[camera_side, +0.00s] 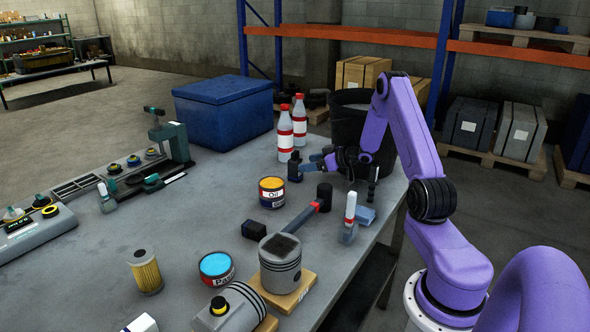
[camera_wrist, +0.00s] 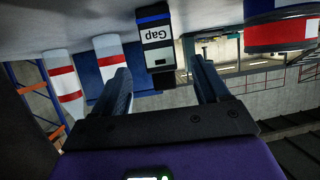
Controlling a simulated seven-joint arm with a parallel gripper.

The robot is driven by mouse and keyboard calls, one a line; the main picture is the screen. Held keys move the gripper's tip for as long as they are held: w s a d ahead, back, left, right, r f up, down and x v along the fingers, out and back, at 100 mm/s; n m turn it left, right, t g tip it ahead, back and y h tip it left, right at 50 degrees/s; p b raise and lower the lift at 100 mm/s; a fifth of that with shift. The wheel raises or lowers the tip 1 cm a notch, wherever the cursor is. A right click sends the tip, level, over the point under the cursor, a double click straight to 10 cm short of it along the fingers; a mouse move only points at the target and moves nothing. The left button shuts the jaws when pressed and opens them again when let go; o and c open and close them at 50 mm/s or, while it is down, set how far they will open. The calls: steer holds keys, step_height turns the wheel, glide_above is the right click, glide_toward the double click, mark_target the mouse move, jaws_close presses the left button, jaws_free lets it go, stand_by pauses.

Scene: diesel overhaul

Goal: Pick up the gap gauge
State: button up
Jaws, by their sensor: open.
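The gap gauge (camera_side: 294,168) is a small dark upright block on the grey workbench, just left of my gripper in the side view. In the wrist view, which is upside down, the gap gauge (camera_wrist: 157,42) shows a white label reading "Gap" and a blue band. My gripper (camera_side: 315,163) is low over the bench, reaching toward the gauge from the right. In the wrist view my gripper (camera_wrist: 161,72) has its two fingers spread apart. The gauge lines up between them, with a gap to each side. It is not held.
Two red-capped bottles (camera_side: 285,133) stand just behind the gauge, with a blue crate (camera_side: 222,108) beyond. A black bin (camera_side: 350,120) is behind my gripper. A hammer (camera_side: 300,220) and a piston (camera_side: 280,265) lie nearer the camera.

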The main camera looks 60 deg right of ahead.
mark_target(291, 164)
steer(key=shift+r+x, duration=0.15)
steer(key=shift+x, duration=2)
steer(key=shift+r+x, duration=0.1)
steer(key=shift+x, duration=2.1)
steer(key=shift+w, duration=0.1)
steer(key=shift+c, duration=0.3)
steer(key=c, duration=1.3)
steer(key=shift+o, duration=0.2)
steer(key=shift+r, duration=0.1)
